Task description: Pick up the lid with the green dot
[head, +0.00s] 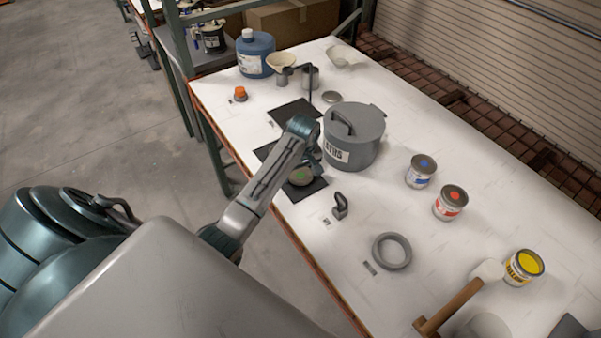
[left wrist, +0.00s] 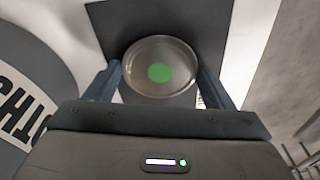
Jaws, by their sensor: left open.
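The lid with the green dot (head: 301,175) lies on a dark square mat (head: 314,187) near the table's left edge. In the left wrist view the lid (left wrist: 180,54) is a round metal disc with a green dot in its middle. My left gripper (left wrist: 160,82) is open, with one finger on each side of the lid's near part. I cannot tell whether the fingers touch its rim. In the head view my left gripper (head: 310,163) partly covers the lid and mat. My right gripper is not in view.
A large grey lidded pot (head: 365,140) stands close beside the gripper. A grey ring (head: 391,251) and a small grey handled weight (head: 340,207) lie nearer. A blue jug (head: 256,54) stands at the back.

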